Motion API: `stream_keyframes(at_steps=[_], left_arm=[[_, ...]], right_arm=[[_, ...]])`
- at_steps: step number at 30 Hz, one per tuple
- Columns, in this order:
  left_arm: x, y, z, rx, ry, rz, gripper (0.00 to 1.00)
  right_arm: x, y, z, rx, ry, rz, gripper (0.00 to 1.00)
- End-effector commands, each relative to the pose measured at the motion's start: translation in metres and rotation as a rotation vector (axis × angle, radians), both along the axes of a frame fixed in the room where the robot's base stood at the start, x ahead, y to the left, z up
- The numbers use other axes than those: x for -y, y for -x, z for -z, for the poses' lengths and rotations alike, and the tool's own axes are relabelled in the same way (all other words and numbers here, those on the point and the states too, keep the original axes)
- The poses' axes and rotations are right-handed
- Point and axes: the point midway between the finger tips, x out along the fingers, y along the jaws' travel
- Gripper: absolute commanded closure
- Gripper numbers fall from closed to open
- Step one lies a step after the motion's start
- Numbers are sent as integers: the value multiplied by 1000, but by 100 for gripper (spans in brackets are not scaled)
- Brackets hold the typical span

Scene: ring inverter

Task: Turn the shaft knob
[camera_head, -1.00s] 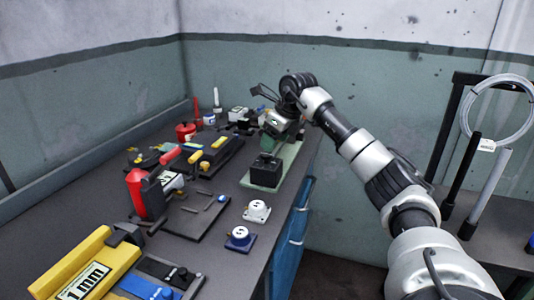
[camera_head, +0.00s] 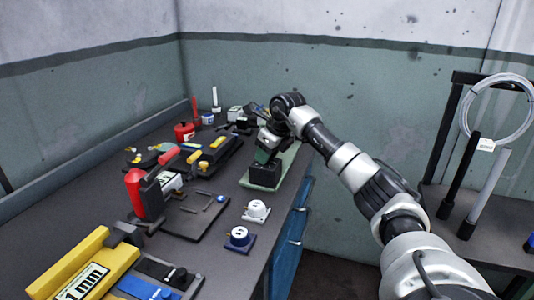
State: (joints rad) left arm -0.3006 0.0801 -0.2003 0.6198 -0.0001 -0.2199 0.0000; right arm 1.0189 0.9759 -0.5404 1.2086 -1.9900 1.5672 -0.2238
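My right arm reaches from the lower right to a device on a green base plate (camera_head: 286,165) at the bench's far right end. My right gripper (camera_head: 265,145) is over the device's black block (camera_head: 265,174), at or close to its top. Its fingers are small and dark here, and I cannot tell whether they are open or shut. I cannot make out a shaft knob; the gripper and wrist cover part of the device. My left gripper is not in view.
A red pot (camera_head: 184,132) stands at the back. A rack with a white ring (camera_head: 498,112) is at right.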

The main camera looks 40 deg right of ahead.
Motion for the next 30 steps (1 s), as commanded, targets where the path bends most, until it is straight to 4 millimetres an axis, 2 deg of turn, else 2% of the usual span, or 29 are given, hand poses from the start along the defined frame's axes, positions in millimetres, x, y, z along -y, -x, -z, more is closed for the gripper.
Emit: stream_keyframes(at_steps=[13,30], left_arm=[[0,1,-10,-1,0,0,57],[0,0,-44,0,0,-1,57]], right_arm=[[0,0,-3,-1,2,82,87],[-2,0,-3,2,3,534,87]])
